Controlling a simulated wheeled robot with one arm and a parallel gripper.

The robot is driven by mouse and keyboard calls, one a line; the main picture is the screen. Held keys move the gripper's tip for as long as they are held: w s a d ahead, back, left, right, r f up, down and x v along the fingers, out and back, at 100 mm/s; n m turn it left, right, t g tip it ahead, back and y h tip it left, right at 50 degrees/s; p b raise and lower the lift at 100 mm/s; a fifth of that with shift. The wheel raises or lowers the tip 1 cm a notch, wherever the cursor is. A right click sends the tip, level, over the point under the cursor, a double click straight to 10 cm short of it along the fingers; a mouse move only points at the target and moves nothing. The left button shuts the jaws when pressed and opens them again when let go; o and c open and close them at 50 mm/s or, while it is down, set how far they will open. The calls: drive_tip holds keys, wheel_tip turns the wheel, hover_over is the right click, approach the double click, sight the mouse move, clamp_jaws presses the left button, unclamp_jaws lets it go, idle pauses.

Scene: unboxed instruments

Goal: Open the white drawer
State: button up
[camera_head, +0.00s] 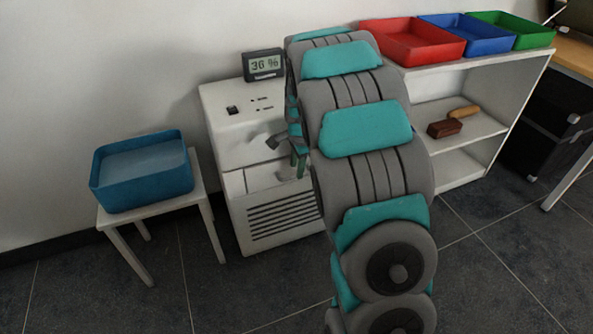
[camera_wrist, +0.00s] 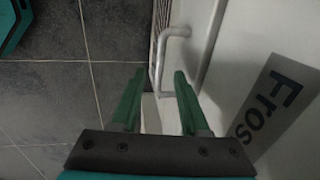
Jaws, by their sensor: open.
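The white cabinet (camera_head: 230,120) stands against the wall, with a vent grille low on its front. Its drawer front is partly hidden behind my arm in the head view. I cannot tell for sure that this face is the drawer. My gripper (camera_wrist: 158,88) is open, its two green fingers pointing at the handle. The handle's bar appears between the fingertips; contact is unclear. In the head view my gripper (camera_head: 300,160) is by the cabinet front.
A blue bin (camera_head: 140,190) sits on a small white table at left. Red (camera_head: 410,55), blue (camera_head: 468,45) and green (camera_head: 512,42) trays stand on a white shelf at right, with a brush (camera_head: 445,128) below. A display reading 36 % (camera_head: 264,76) tops the cabinet.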

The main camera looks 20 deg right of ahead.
drive_tip(key=shift+w+f, duration=0.25)
drive_tip(key=shift+f, duration=1.05)
clamp_jaws()
idle(0.4)
